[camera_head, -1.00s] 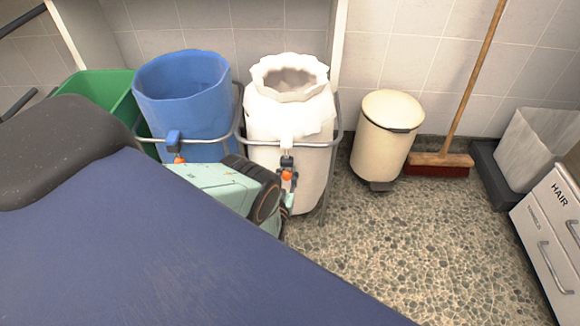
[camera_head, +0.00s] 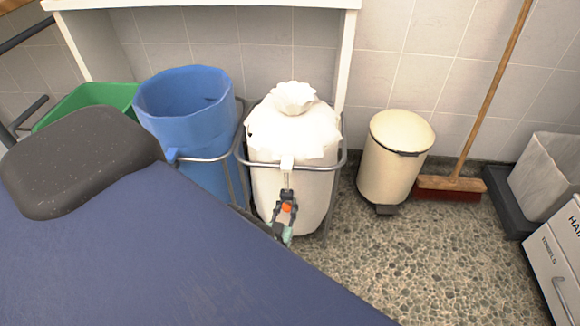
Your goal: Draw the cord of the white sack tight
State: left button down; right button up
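The white sack (camera_head: 292,133) stands upright in a metal ring frame (camera_head: 330,165) against the wall. Its mouth is gathered into a closed, puckered tuft (camera_head: 293,97). A white tab (camera_head: 287,161) hangs over the ring at the front, with a short grey cord below it. An orange pull (camera_head: 287,207) is at the cord's lower end. My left gripper (camera_head: 286,208), dark and small in view, appears closed around the orange pull in front of the sack. Most of its arm is hidden behind the blue padded top. My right gripper is not in view.
The blue padded top (camera_head: 180,255) with a dark cushion (camera_head: 80,160) fills the lower left. A blue sack (camera_head: 190,110) and green bin (camera_head: 90,103) stand left. A cream pedal bin (camera_head: 394,160) and broom (camera_head: 450,185) stand right. Speckled floor is clear at lower right.

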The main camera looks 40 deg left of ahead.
pick_arm(q)
jog(key=shift+s+d+f, duration=0.25)
jog(key=shift+s+f, duration=0.15)
jog(key=shift+f, duration=0.05)
jog(key=c, duration=1.5)
grip_release()
jog(key=o, duration=0.5)
jog(key=shift+w+a+r, duration=0.1)
jog(key=shift+w+r, duration=0.05)
jog(key=shift+v, duration=3.7)
jog(key=shift+r, duration=0.15)
